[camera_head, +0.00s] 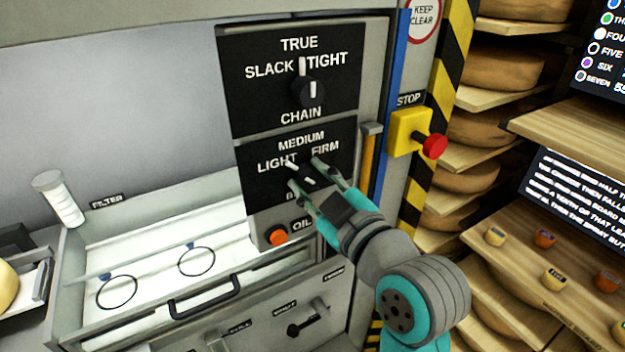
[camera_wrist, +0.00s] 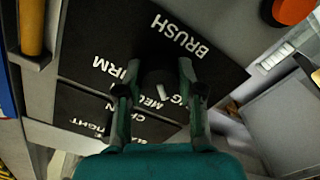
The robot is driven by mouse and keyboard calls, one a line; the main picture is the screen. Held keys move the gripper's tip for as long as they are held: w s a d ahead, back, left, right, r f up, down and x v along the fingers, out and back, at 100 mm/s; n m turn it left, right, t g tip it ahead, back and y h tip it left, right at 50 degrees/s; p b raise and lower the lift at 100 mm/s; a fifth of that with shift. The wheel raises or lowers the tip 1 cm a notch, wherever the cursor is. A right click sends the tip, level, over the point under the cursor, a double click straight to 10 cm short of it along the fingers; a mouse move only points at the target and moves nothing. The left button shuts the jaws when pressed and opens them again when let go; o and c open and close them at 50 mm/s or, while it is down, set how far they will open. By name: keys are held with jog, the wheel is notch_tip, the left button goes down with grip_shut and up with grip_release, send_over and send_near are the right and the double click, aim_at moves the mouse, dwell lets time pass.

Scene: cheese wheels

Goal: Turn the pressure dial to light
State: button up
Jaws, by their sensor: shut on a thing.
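The pressure dial (camera_head: 307,181) is a dark knob on the lower black panel (camera_head: 258,190), with LIGHT at upper left, MEDIUM above and FIRM at upper right. A white mark beside the knob slants toward LIGHT. My gripper (camera_head: 305,174) is shut on the dial, one finger on either side. In the wrist view the dial (camera_wrist: 158,80) sits between my fingertips, with a white mark on it. There the LIGHT label is partly hidden by a finger, and BRUSH and FIRM are readable.
The chain dial (camera_head: 307,92) is on the panel above, labelled SLACK, TRUE and TIGHT. An orange oil button (camera_head: 278,236) is below. A red stop button (camera_head: 434,146) stands out at right. A tray with a handle (camera_head: 205,298) is at lower left; cheese shelves (camera_head: 490,155) are right.

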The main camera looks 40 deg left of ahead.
jog(key=o, duration=1.2)
jog(key=shift+c, duration=0.2)
jog(key=shift+d, duration=0.1)
jog(key=v, duration=1.2)
jog(key=shift+f, duration=0.1)
